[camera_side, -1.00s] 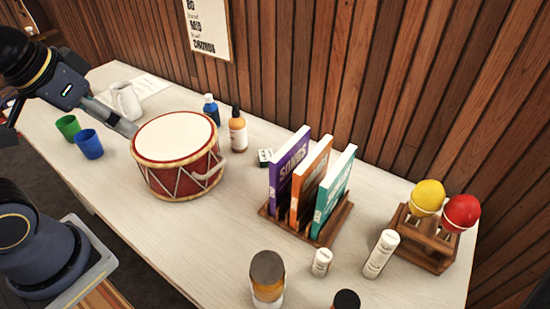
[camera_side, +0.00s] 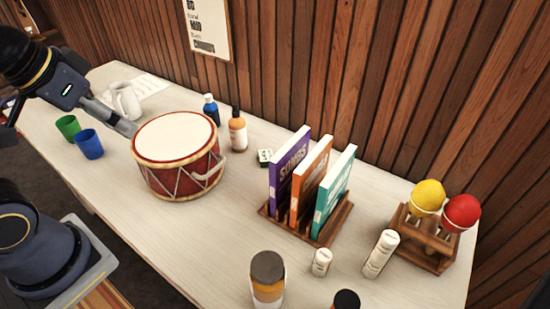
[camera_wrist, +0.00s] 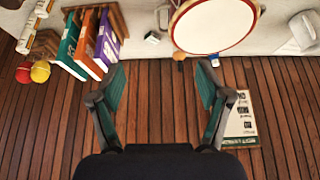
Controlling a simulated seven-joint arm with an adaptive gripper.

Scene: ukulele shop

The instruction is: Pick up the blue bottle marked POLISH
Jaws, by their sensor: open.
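A small part of the blue bottle (camera_wrist: 215,60) shows in the wrist view, just beside the tip of the right finger. My gripper (camera_wrist: 162,68) is open and empty, its two fingers wide apart. In the side view, my gripper reaches in from the left, its end near the drum's left rim and apart from the bottle.
A red drum (camera_side: 178,165) stands between my gripper and the bottle in the side view. An orange bottle (camera_side: 237,132) stands close to its right. A white mug (camera_side: 127,98), green cup (camera_side: 68,127) and blue cup (camera_side: 89,145) are at left. A book rack (camera_side: 335,225) stands right.

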